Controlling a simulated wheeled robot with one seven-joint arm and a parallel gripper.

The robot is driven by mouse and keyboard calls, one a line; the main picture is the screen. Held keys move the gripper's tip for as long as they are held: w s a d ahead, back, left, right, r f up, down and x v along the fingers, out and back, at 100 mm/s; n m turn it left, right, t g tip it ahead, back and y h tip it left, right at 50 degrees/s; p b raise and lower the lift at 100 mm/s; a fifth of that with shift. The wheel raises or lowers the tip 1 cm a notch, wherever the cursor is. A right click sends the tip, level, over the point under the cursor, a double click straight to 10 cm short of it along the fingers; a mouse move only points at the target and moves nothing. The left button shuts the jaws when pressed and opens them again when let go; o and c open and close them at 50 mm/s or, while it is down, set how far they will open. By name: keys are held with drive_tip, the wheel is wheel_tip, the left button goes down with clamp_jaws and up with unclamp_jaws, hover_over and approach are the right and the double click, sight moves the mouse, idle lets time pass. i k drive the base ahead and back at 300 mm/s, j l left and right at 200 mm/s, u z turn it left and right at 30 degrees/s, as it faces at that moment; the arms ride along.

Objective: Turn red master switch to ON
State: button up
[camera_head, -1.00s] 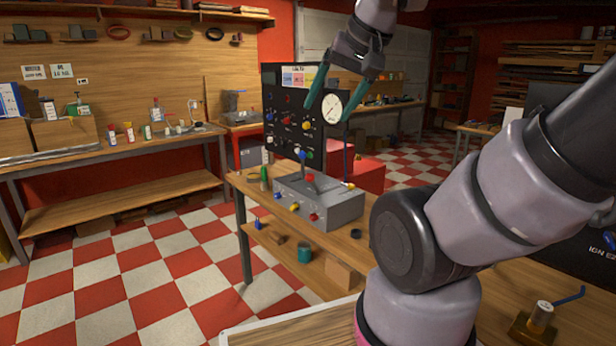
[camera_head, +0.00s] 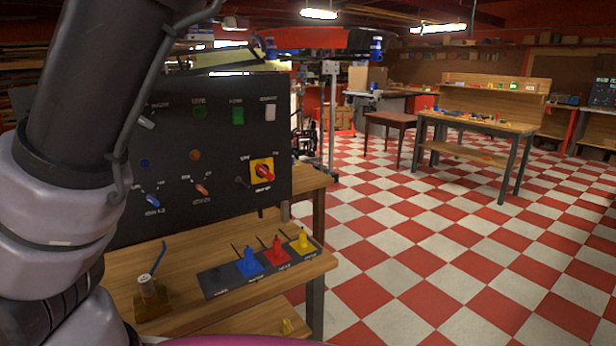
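The red master switch (camera_head: 262,170) is a red rotary knob on a yellow square plate at the lower right of the black control panel (camera_head: 222,120). The lettering around it is too small to read, so I cannot tell its position. My arm fills the left side of the picture and covers the panel's left part. My gripper is outside the picture.
A wooden bench (camera_head: 205,240) stands under the panel. It carries a strip of blue, red and yellow levers (camera_head: 262,262) and a brass piece with a blue handle (camera_head: 150,292). The checkered floor to the right is open. A workbench (camera_head: 480,125) and a small table (camera_head: 391,119) stand farther back.

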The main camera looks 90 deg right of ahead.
sight(262, 171)
drive_tip(key=j+z, duration=0.1)
drive_tip(key=z, duration=2.7)
drive_tip(key=k+j+u, duration=0.1)
drive_tip(key=j+u, duration=0.15)
drive_tip(key=u, duration=0.15)
drive_tip(key=j+u, duration=0.25)
drive_tip(key=u, duration=0.2)
drive_tip(key=k, duration=0.05)
